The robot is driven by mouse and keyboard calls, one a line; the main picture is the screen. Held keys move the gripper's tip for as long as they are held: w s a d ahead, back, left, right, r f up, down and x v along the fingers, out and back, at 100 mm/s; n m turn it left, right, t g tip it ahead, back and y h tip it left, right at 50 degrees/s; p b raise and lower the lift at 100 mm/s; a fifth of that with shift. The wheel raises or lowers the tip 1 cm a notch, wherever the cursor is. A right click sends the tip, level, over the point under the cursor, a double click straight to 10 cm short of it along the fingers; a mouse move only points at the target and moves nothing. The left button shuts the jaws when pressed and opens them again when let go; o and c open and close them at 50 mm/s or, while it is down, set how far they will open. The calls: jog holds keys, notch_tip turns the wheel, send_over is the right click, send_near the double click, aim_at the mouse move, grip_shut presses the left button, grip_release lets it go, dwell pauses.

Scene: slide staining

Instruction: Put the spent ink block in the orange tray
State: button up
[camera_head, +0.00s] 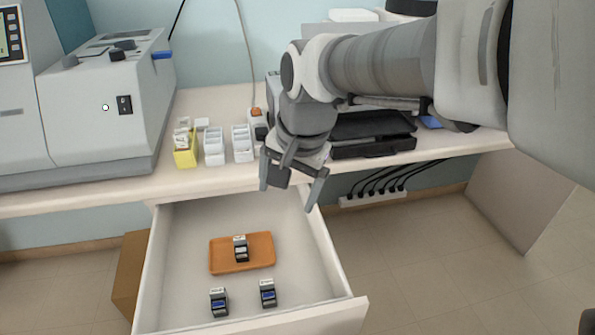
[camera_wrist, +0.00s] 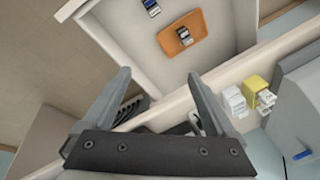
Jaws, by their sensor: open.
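The orange tray (camera_head: 222,258) lies inside the open drawer, and also shows in the wrist view (camera_wrist: 170,46). A small dark block with a pale top (camera_head: 240,249) stands in the tray; it also shows in the wrist view (camera_wrist: 184,34). Two similar blocks with blue fronts, a left one (camera_head: 219,302) and a right one (camera_head: 267,293), stand on the drawer floor in front of the tray. I cannot tell which block is the spent one. My gripper (camera_head: 287,198) is open and empty, above the drawer's back right part, apart from the blocks.
The white drawer (camera_head: 180,305) stands pulled out below the bench (camera_head: 110,192). On the bench are a yellow holder (camera_head: 185,156), white racks (camera_head: 214,147), a small black and orange item (camera_head: 258,118), a black case (camera_head: 372,137) and a large grey machine (camera_head: 85,110).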

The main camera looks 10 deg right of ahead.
jog(key=s+d+n+t+h, duration=0.1)
jog(key=s+d+n+t, duration=0.1)
jog(key=s+d+n, duration=0.2)
jog(key=s+n, duration=0.3)
jog(key=s, duration=0.4)
jog(key=shift+s+d+r+n, duration=0.15)
jog(key=shift+s+r+n, duration=0.05)
jog(key=shift+n, duration=0.1)
notch_tip(320, 180, up, 12)
jog(key=p, duration=1.2)
jog(key=shift+r, duration=0.25)
